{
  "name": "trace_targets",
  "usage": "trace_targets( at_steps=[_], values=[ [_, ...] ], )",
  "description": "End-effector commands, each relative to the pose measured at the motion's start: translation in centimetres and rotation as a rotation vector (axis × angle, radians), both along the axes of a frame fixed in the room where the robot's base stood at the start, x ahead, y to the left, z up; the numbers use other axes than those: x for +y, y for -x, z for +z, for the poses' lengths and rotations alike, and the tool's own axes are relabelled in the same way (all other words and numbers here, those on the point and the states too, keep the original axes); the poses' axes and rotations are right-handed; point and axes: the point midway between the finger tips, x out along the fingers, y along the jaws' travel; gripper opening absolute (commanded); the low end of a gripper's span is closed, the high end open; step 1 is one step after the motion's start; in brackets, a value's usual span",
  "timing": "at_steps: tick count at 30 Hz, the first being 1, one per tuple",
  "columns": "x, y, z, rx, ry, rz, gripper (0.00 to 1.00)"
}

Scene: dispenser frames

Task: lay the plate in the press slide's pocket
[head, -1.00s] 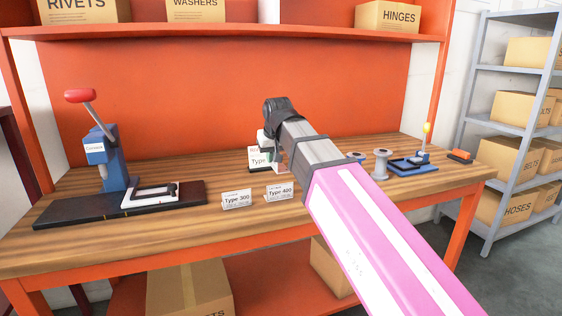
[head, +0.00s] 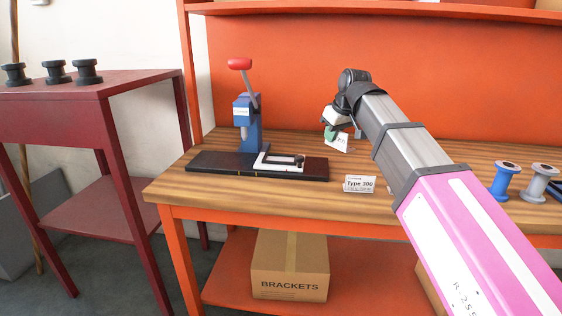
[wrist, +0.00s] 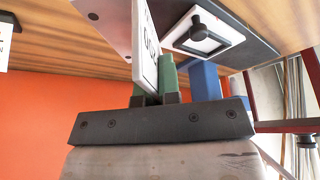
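The plate (head: 338,143) is a small white piece with dark print, hanging tilted under my gripper (head: 337,130). In the wrist view the plate (wrist: 148,48) stands nearly edge-on between the green fingers (wrist: 154,88), which are shut on it. The press (head: 249,125) is blue with a red-tipped lever, raised, on a long black base (head: 215,163). The white-framed slide (head: 261,164) with a black knob sits on the base, left of and below my gripper. The slide (wrist: 188,42) also shows in the wrist view, with a pale inset inside its frame.
A Type 300 card (head: 360,184) stands near the bench's (head: 220,193) front edge. Blue (head: 503,182) and grey (head: 538,184) spools stand to the right. A dark red side table (head: 90,92) with black spools is at the left. Bench space between press base and card is clear.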

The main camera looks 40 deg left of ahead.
Motion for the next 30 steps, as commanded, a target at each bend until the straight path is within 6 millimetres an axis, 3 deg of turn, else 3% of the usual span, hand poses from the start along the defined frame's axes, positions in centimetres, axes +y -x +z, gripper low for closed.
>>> trace_targets(
  at_steps=[1,9,18,24,30],
  values=[
    [2.1,1.2,0.3,0.0,0.0,0.071,0.0],
    [10.2,8.8,1.2,0.001,0.001,0.459,0.0],
    [15.7,15.8,2.0,0.0,0.001,0.769,0.0],
    [16.8,16.9,1.8,0.001,0.002,0.836,0.0],
    [17.3,13.6,-0.1,0.001,0.002,0.836,0.0]
  ],
)
